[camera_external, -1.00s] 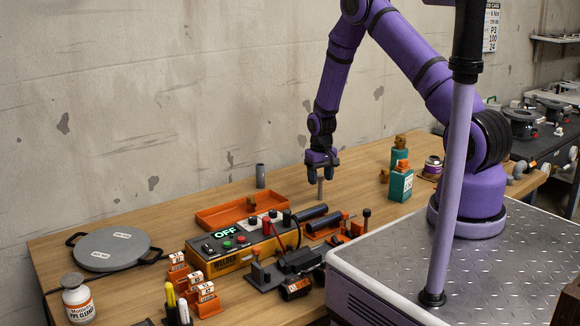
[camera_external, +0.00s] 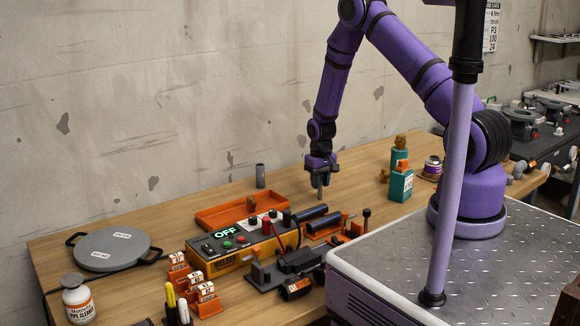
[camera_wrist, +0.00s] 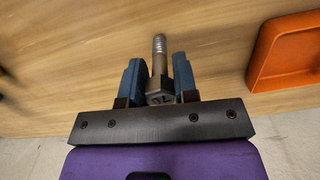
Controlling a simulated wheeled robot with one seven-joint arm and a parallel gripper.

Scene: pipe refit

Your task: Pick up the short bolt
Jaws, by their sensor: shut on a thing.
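A metal bolt (camera_wrist: 159,55) with a hex head and threaded shank is between the two blue fingers of my gripper (camera_wrist: 158,82) in the wrist view. The fingers are shut on it, with the head toward the palm and the threaded end pointing away. In the external view my gripper (camera_external: 321,181) is low over the table, and the bolt (camera_external: 320,194) shows below the fingertips, roughly upright. I cannot tell there whether the bolt's end touches the table.
An orange tray (camera_external: 213,221) lies left of my gripper; its edge also shows in the wrist view (camera_wrist: 272,52). The welder box (camera_external: 237,254) and dark pipes (camera_external: 309,213) stand in front. A teal bottle (camera_external: 401,186) is to the right. The wooden table (camera_external: 352,183) between is clear.

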